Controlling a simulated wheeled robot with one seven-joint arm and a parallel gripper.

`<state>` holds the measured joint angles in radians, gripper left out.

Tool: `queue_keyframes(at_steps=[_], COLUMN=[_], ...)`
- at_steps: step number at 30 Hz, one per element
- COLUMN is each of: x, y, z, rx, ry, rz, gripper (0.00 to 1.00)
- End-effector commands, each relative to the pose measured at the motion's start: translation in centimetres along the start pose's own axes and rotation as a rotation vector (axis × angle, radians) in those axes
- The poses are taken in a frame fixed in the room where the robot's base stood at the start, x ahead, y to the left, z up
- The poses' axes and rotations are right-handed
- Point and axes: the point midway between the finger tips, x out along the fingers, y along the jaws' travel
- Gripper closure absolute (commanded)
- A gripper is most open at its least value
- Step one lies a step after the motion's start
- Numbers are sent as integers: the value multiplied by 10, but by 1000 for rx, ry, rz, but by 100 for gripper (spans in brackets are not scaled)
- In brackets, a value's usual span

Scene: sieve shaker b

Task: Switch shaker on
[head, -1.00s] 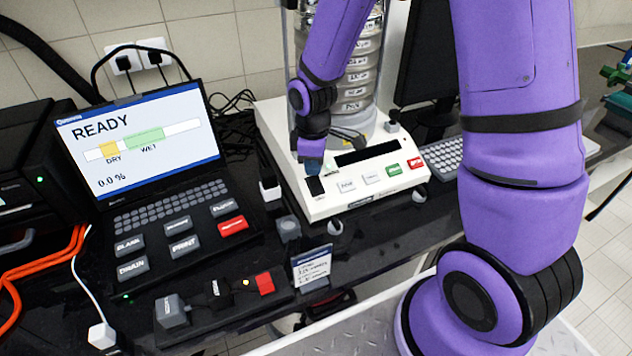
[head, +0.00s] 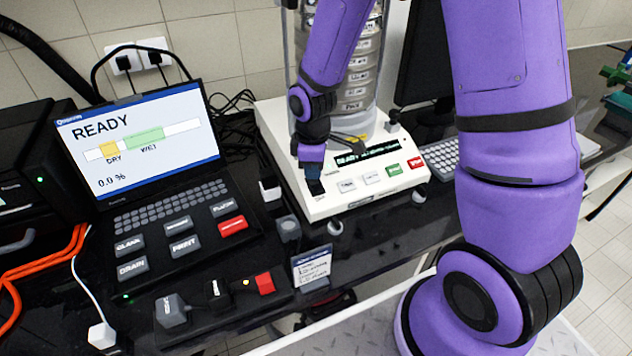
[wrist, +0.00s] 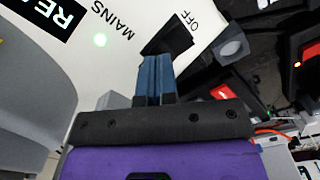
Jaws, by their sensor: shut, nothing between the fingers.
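The sieve shaker (head: 290,170) is a white base with a stack of round metal sieves (head: 355,85) on it. Its display (head: 366,154) is lit with green text. A green start-side button (head: 393,170) and a red button (head: 416,162) sit on its front panel. The black mains switch (head: 316,188) is at the panel's left corner.
A laptop-like analyser (head: 140,135) reading READY stands left of the shaker. A small control box with a red button (head: 264,283) and a label card (head: 312,268) are in front. A dark monitor (head: 428,60) and keyboard (head: 440,158) are at the right.

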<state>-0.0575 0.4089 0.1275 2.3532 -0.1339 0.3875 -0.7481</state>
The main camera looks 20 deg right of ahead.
Motion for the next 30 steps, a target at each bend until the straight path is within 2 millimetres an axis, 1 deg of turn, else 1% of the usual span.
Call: queue_keyframes(at_steps=[5,30], x=[-5,-63], y=[0,1], z=[0,0], rx=[0,0], ry=[1,2], rz=[2,3], gripper=[100,100])
